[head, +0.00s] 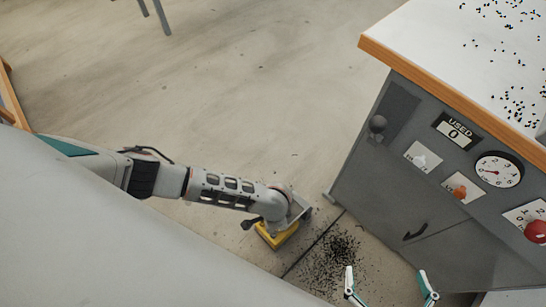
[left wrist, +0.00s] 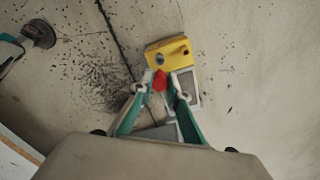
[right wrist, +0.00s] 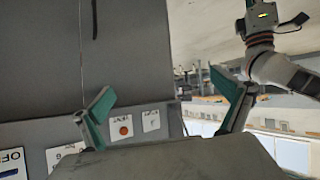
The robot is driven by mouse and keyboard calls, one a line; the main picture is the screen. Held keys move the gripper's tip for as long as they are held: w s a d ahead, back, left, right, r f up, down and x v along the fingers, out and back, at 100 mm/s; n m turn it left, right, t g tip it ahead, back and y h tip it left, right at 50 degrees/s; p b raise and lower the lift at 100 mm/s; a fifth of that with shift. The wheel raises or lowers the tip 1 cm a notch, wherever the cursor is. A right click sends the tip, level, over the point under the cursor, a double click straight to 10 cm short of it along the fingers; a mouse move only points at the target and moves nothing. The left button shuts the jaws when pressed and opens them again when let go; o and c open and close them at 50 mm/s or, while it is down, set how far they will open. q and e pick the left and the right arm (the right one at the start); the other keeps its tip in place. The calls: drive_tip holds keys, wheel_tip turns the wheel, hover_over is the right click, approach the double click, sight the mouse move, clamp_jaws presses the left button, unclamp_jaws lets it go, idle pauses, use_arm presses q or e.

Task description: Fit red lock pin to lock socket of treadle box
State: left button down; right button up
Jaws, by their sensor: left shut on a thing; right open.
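The yellow treadle box (head: 279,237) sits on the floor by the grey cabinet. In the left wrist view the treadle box (left wrist: 170,46) shows a round blue-grey spot and a small dark hole; I cannot tell which is the lock socket. My left gripper (left wrist: 160,88) is shut on the red lock pin (left wrist: 160,80). The pin is close to the box's near edge; whether they touch is unclear. In the head view my left arm hides the pin and fingertips. My right gripper (head: 388,284) is open and empty in front of the cabinet; it also shows in the right wrist view (right wrist: 165,105).
The grey cabinet (head: 370,180) stands at right with a gauge (head: 498,170), knobs and a handle. Its white top (head: 430,35) has a wooden edge and scattered small specks. Dark specks (head: 335,255) litter the floor beside the box.

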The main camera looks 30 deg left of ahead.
use_arm(q)
drive_tip(key=shift+w+r, duration=0.1)
drive_tip(key=shift+r, duration=0.1)
drive_tip(key=f, duration=0.1)
drive_tip(key=f+b, duration=0.1)
drive_tip(key=shift+s+f, duration=0.35)
drive_tip(key=shift+f, duration=0.05)
drive_tip(key=shift+f+b, duration=0.3)
drive_tip(key=shift+f, duration=0.45)
drive_tip(key=shift+w+f+b, duration=0.2)
drive_tip(key=shift+f+b, duration=0.25)
drive_tip(key=shift+f, duration=0.5)
use_arm(e)
drive_tip(key=shift+w+a+r+m+t+y, duration=0.15)
drive_tip(key=shift+w+a+r+m, duration=0.1)
drive_tip(key=shift+a, duration=0.3)
drive_tip(key=shift+w+a+r+m+t+y, duration=0.15)
drive_tip(key=shift+a+r, duration=0.1)
drive_tip(key=shift+a, duration=0.25)
drive_tip(key=shift+s+f, duration=0.1)
use_arm(q)
drive_tip(key=shift+p, duration=0.55)
use_arm(e)
drive_tip(key=shift+w+r, duration=0.3)
drive_tip(key=shift+r, duration=0.25)
drive_tip(key=shift+w+r, duration=0.25)
drive_tip(key=shift+r, duration=0.3)
